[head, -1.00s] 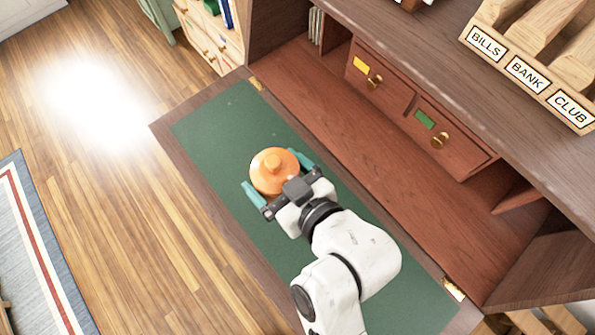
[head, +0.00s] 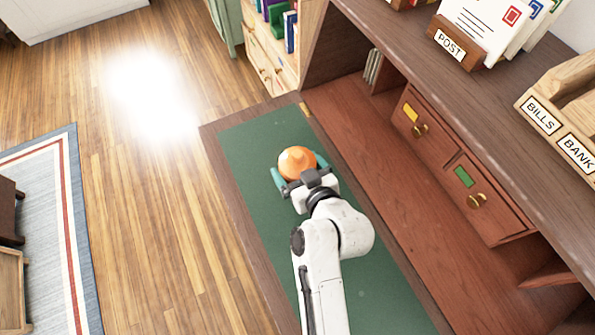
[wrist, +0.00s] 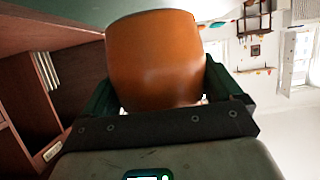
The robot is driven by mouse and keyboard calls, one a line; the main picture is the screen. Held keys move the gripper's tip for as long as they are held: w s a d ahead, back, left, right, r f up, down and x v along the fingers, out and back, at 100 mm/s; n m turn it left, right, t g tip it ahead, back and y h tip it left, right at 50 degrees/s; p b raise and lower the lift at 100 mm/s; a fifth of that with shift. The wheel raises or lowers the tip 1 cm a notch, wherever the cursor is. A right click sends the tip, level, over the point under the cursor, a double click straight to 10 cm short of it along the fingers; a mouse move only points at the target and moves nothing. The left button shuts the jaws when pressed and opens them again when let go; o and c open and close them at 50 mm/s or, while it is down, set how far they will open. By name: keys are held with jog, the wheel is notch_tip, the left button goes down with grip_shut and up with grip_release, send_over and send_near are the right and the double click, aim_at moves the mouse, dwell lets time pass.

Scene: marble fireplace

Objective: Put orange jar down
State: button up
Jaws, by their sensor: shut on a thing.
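The orange jar (head: 296,162) is round with a lidded top and is held between the teal fingers of my gripper (head: 300,172). In the head view it appears over the far part of the green desk surface (head: 250,140). In the wrist view the jar (wrist: 155,60) fills the space between the two dark green fingers, and my gripper (wrist: 160,95) is shut on it. The jar's underside is hidden in the head view, so I cannot tell whether it touches the green surface.
Small drawers with brass knobs (head: 420,130) and open pigeonholes line the right. A shelf above carries a POST letter holder (head: 460,40) and a wooden BILLS and BANK rack (head: 560,120). Bare green surface lies left of and below the jar. Wooden floor (head: 160,200) is beyond the desk's left edge.

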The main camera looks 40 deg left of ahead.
jog(key=shift+w+a+f, duration=0.3)
jog(key=shift+f, duration=1.6)
jog(key=shift+f, duration=0.1)
jog(key=o, duration=1)
jog(key=shift+f, duration=0.1)
jog(key=shift+c, duration=0.2)
jog(key=shift+d+r, duration=0.1)
jog(key=shift+r, duration=0.1)
jog(key=v, duration=1.2)
